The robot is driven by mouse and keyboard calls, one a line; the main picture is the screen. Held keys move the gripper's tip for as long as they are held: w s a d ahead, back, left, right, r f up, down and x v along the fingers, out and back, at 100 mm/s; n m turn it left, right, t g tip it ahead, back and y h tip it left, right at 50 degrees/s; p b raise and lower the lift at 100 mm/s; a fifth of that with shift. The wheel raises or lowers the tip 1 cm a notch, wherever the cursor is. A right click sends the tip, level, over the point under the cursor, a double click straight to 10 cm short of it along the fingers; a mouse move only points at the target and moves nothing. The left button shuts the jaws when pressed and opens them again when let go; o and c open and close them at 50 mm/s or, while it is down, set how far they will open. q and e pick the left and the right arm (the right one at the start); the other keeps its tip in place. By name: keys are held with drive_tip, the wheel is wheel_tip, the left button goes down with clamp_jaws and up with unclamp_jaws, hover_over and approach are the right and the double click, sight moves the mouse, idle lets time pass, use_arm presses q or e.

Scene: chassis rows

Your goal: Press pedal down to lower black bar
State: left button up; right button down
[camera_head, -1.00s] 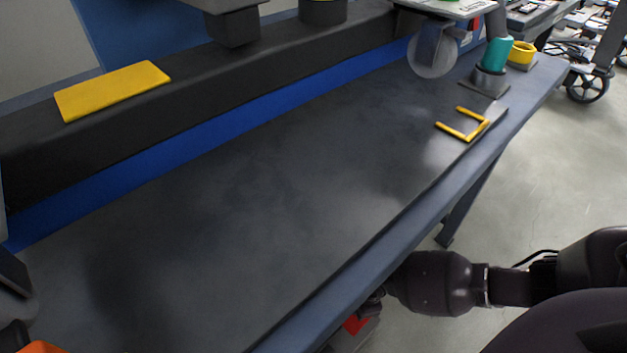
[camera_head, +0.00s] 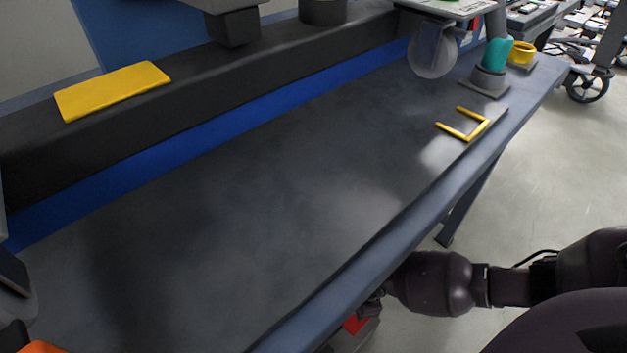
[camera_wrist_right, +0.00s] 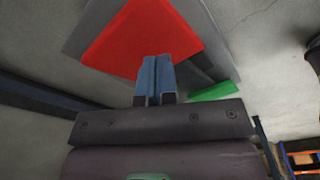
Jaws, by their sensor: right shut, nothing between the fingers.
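A red pedal (camera_wrist_right: 142,38) fills the upper middle of the right wrist view, on a grey base near the floor. A small part of the red pedal (camera_head: 355,324) also shows in the head view, below the table's front edge. My right gripper (camera_wrist_right: 155,62) is shut and empty, its blue fingertips overlapping the near edge of the red pedal; I cannot tell whether they touch it. A green pedal (camera_wrist_right: 214,91) lies to the right of the fingers. The black bar (camera_head: 260,76) runs along the back of the table. My left gripper is not in view.
The dark table top (camera_head: 230,220) is mostly clear. A yellow block (camera_head: 112,90) lies on the bar. A table leg (camera_head: 462,208) stands beyond my right arm.

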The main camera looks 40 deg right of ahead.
drive_tip(key=shift+f, duration=0.15)
drive_tip(key=shift+a+f, duration=0.1)
drive_tip(key=shift+f, duration=2.15)
drive_tip(key=shift+r, duration=0.25)
drive_tip(key=r+p, duration=0.2)
drive_tip(key=r, duration=0.1)
drive_tip(key=r+p, duration=0.1)
drive_tip(key=p, duration=0.1)
drive_tip(key=shift+s+r, duration=0.2)
drive_tip(key=shift+s, duration=0.2)
drive_tip(key=r+p, duration=0.1)
drive_tip(key=s+r+p, duration=0.1)
drive_tip(key=r, duration=0.1)
drive_tip(key=shift+s+d+r+p, duration=0.2)
drive_tip(key=shift+s+r+p, duration=0.1)
drive_tip(key=shift+r+p, duration=0.35)
drive_tip(key=shift+s+r, duration=0.1)
drive_tip(key=shift+s, duration=0.05)
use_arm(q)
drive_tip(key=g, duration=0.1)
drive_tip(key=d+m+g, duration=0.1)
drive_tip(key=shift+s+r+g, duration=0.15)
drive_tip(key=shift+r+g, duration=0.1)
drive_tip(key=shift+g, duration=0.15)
use_arm(e)
drive_tip(key=shift+s, duration=0.15)
